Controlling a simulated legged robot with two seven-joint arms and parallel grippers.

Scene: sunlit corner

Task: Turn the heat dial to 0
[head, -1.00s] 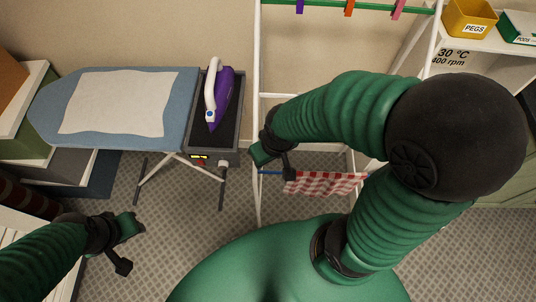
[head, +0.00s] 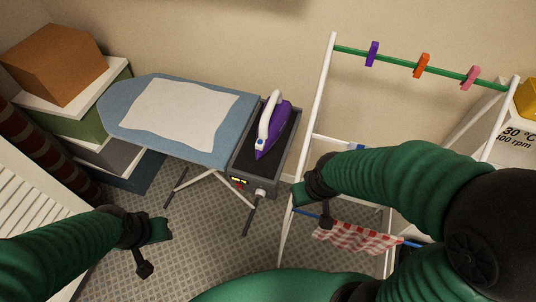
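The heat dial is a small pale knob (head: 261,193) on the front face of the dark grey iron station (head: 291,158) at the end of the ironing board. Its setting is too small to read. Left of it is a small lit yellow display (head: 238,180) with red beneath. My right gripper (head: 309,208) is to the right of the dial in the picture, apart from it, its two fingers spread and empty. My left gripper (head: 155,251) is open and empty, low on the left, well away from the dial.
A purple and white iron (head: 272,130) rests on the station. A white cloth (head: 180,115) lies on the blue ironing board (head: 118,98). A white drying rack (head: 318,95) with a red checked cloth (head: 357,238) stands right, near my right arm. Boxes (head: 55,65) are stacked left.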

